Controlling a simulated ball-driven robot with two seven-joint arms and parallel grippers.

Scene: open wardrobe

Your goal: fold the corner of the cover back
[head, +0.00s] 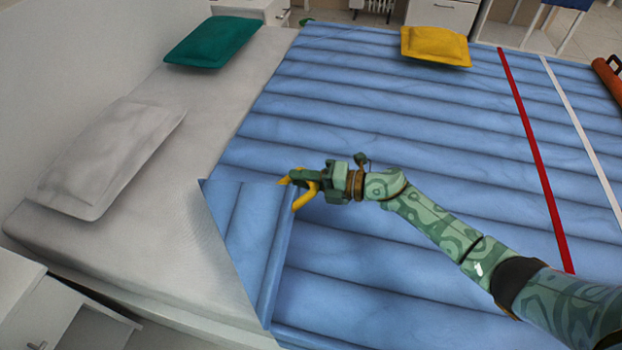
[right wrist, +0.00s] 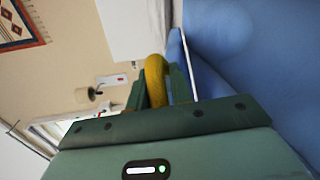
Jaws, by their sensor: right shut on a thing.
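The blue quilted cover (head: 390,130) lies over most of the bed. Its near left corner is folded back as a flap (head: 247,230), with a slanted edge against the white sheet and a raised fold line on its right. My left gripper is not in view.
A white pillow (head: 108,157) and a green pillow (head: 213,42) lie on the bare sheet at left. A yellow cushion (head: 435,46) lies on the cover's far side. Red (head: 535,160) and white (head: 583,130) stripes cross the cover at right. A white bedside cabinet (head: 60,312) stands at lower left.

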